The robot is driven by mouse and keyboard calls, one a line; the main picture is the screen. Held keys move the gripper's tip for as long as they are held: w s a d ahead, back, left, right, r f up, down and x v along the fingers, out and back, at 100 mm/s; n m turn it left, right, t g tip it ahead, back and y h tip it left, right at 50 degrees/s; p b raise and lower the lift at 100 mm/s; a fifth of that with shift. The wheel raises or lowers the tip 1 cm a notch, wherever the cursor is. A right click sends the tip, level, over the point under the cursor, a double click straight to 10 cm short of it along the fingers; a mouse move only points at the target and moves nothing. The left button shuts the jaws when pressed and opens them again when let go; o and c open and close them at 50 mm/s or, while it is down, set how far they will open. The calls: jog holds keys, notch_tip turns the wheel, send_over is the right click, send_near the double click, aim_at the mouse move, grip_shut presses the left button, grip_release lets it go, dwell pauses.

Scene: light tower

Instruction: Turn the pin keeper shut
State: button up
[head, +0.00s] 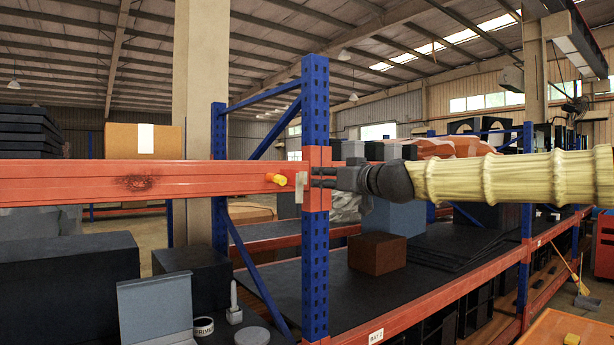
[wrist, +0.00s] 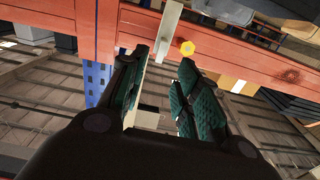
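A yellow hex-headed pin (head: 277,179) sticks out of the orange beam near its right end. Beside it a small grey metal plate (head: 301,187), which looks like the pin keeper, hangs roughly upright by the blue post. My gripper (head: 324,177) reaches in from the right, level with the plate, in front of the post. In the wrist view the yellow head (wrist: 187,47) is just past the right fingertip. The grey plate (wrist: 169,28) runs across the beam, its near end by the gap between my fingertips (wrist: 163,58). The fingers are apart; I cannot tell whether either touches the plate.
The blue rack post (head: 315,250) stands directly behind my gripper. The orange beam (head: 90,182) runs left from it. A brown box (head: 377,253) and dark goods sit on the shelf below my arm.

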aim_at(306, 177)
jog(key=shift+p+x, duration=1.6)
jog(key=shift+x, duration=2.6)
jog(key=shift+f, duration=0.1)
grip_shut()
